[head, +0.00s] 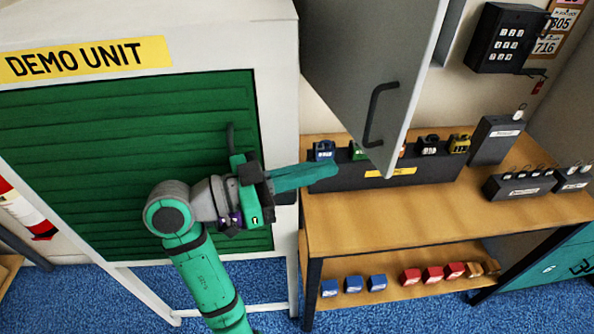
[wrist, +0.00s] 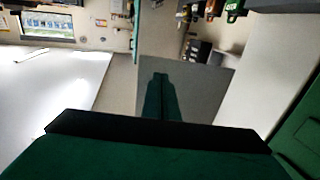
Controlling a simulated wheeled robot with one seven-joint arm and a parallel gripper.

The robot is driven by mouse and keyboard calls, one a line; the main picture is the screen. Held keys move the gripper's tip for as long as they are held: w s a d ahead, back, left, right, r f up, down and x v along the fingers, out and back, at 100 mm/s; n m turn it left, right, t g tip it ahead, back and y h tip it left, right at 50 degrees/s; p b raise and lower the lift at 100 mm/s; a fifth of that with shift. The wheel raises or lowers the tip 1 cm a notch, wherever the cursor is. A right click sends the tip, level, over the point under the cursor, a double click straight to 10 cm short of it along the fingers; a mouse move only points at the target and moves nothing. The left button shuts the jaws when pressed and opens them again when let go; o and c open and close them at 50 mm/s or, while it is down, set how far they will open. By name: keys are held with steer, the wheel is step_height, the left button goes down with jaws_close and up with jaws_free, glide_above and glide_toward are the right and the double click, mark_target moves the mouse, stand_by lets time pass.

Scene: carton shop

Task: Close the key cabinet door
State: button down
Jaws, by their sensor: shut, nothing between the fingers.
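The key cabinet door (head: 345,65) is a grey panel at the top middle of the head view. It stands swung open, with its lower corner hanging over the workbench. A black bar handle (head: 379,115) is on the face turned left. The cabinet body is mostly hidden behind the door or out of frame. My gripper (head: 328,171) is shut and empty, its teal fingers pointing right, left of and below the handle in the picture. Its fingers also show in the wrist view (wrist: 160,92) before a grey surface. I cannot tell whether they touch the door.
A wooden workbench (head: 430,215) holds a dark rack (head: 350,178) of padlocks below the door. A black keypad box (head: 506,38) is on the wall. The white-framed demo unit with a green shutter (head: 90,150) stands left, close behind my arm. Blue carpet (head: 400,312) lies below.

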mark_target(372, 155)
steer(key=x, duration=0.7)
steer(key=shift+w+d, duration=0.2)
steer(key=shift+w, duration=0.05)
